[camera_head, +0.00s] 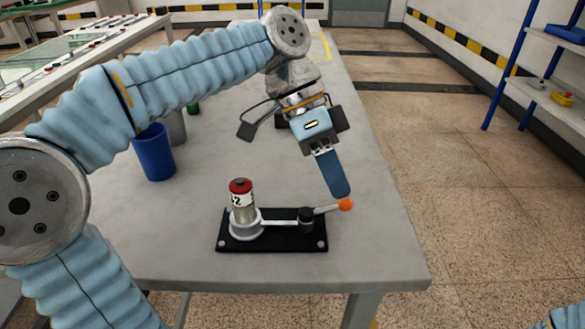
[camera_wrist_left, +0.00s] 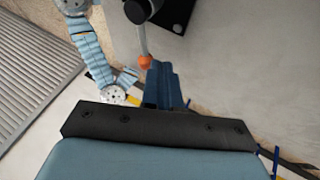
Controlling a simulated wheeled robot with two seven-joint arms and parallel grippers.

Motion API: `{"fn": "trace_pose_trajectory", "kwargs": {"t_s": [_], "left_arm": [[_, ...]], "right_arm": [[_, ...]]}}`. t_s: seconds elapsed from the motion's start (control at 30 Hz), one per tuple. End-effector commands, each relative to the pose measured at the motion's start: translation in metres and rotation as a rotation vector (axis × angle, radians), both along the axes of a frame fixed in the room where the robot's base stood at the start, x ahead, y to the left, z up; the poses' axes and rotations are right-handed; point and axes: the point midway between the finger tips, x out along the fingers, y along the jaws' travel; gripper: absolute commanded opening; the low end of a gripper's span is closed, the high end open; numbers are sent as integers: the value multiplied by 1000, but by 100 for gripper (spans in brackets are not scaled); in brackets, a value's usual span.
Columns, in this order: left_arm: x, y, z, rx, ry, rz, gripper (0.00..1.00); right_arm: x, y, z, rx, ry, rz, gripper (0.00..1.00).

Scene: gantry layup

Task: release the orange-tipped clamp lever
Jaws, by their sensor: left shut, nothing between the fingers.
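The clamp lever (camera_head: 328,209) is a grey bar with an orange tip (camera_head: 346,204). It reaches right from a black pivot on a black base plate (camera_head: 272,245) on the table. At the plate's left a clamp ring holds an upright white cylinder with a red cap (camera_head: 240,187). My left gripper (camera_head: 341,190) is shut and empty, with its blue fingers pointing down just above and behind the orange tip. The left wrist view shows the orange tip (camera_wrist_left: 145,61) close beside the blue fingers (camera_wrist_left: 163,80); I cannot tell whether they touch. My right gripper is not in view.
A blue cup (camera_head: 154,152) and a grey cup (camera_head: 175,128) stand on the grey table (camera_head: 375,250), left of the clamp. The table's right edge is near the lever. Blue-framed shelves (camera_head: 540,95) stand far right. The table right of the fingers is bare.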

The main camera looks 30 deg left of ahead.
Motion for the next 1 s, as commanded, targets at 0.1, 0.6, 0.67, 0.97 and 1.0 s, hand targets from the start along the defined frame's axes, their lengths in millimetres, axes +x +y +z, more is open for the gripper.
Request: {"fn": "trace_pose_trajectory", "kwargs": {"t_s": [0.1,0.6,0.67,0.97,1.0], "left_arm": [[-1,2,0,0,-1,2,0],[-12,11,0,0,1,3,0],[-12,11,0,0,1,3,0],[-8,22,20,0,-2,5,0],[-7,27,26,0,-2,5,0]], "right_arm": [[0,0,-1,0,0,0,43],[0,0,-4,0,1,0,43],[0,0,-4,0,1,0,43],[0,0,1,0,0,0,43],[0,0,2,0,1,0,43]]}}
